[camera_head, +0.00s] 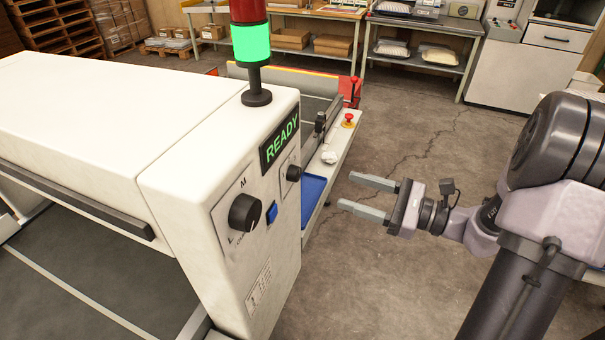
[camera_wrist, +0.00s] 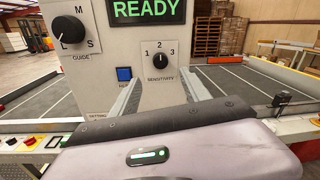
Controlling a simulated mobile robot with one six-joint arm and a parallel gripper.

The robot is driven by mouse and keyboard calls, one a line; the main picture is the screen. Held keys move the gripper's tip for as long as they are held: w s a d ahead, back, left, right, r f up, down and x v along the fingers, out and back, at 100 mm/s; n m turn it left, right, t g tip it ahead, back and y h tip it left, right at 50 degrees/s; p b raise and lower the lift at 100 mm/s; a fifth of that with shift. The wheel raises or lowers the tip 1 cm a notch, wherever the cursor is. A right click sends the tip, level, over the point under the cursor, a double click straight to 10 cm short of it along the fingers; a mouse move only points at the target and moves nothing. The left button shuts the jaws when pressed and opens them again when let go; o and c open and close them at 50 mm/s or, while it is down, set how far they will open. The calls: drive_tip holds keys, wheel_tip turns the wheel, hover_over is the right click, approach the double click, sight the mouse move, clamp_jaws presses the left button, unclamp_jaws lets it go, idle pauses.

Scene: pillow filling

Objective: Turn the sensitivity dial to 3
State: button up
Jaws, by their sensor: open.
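The sensitivity dial (camera_wrist: 160,59) is a small black knob on a light plate on the machine's front panel, with 1 at its left, 2 above and 3 at its right. Its pointer seems to be up towards 2, but it is small. In the wrist view my gripper's fingers (camera_wrist: 163,86) point at the panel, one either side below the dial.
The larger guide dial (camera_head: 244,213), marked L, M and S, and a blue button (camera_head: 272,213) sit on the same panel. The READY sign (camera_wrist: 147,10) is lit above. A red emergency button (camera_head: 348,121) stands on the ledge behind. The floor around my gripper is clear.

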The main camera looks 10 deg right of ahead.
sight(299, 174)
drive_tip(key=b+x, duration=0.2)
drive_tip(key=x, duration=0.9)
drive_tip(key=shift+w+a, duration=0.2)
drive_tip(key=shift+a, duration=0.15)
drive_tip(key=shift+c, duration=0.4)
clamp_jaws()
